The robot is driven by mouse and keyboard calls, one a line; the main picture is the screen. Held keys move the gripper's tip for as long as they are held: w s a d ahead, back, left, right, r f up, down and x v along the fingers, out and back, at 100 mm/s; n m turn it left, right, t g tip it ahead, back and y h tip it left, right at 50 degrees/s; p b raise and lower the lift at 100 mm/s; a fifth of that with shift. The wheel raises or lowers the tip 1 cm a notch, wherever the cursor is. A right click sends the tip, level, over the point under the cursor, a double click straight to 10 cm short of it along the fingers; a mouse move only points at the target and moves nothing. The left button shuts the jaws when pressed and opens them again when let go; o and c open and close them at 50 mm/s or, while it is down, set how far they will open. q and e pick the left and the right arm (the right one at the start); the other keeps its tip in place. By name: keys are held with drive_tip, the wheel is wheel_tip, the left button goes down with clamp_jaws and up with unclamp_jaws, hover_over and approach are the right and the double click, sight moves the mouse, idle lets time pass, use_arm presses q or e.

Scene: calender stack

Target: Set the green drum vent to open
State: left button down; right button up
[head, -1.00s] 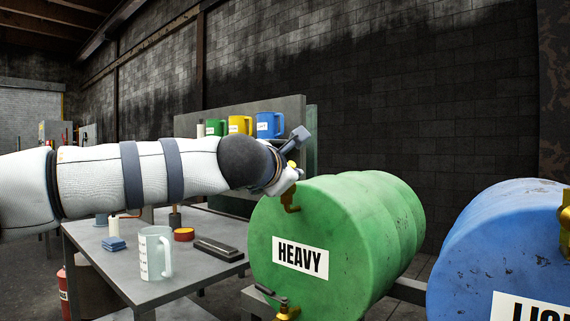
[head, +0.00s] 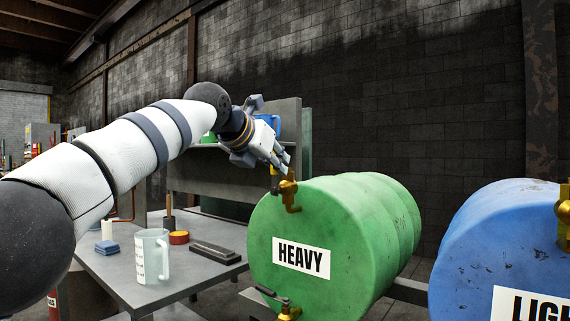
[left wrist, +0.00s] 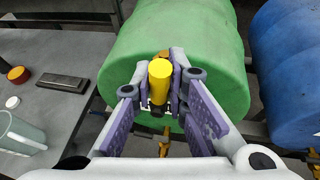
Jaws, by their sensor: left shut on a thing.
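The green drum (head: 345,225) labelled HEAVY lies on its side right of the middle in the head view; it also fills the top middle of the left wrist view (left wrist: 190,35). Its brass vent (head: 291,197) stands on the upper front end. My left gripper (head: 281,168) reaches down to the top of this vent. In the left wrist view, the left gripper (left wrist: 163,76) has its fingers closed on both sides of the vent's yellow knob (left wrist: 160,73). The fingers hide part of the vent, so its exact setting cannot be read. My right gripper is not in view.
A blue drum (head: 490,245) lies at the right. A grey table (head: 190,275) at the left carries a clear measuring jug (head: 152,257), a dark flat block (head: 214,252) and a red-and-yellow tin (head: 179,238). A brass tap (head: 288,312) sits low on the green drum.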

use_arm(q)
drive_tip(key=shift+w+a+f+n, duration=0.25)
drive_tip(key=shift+a+n, duration=0.05)
drive_tip(key=shift+a, duration=0.1)
drive_tip(key=c, duration=1.8)
unclamp_jaws()
drive_tip(key=shift+c, duration=0.2)
drive_tip(key=shift+o, duration=1.3)
drive_tip(key=shift+a, duration=0.1)
drive_tip(key=shift+r, duration=0.1)
drive_tip(key=v, duration=1.2)
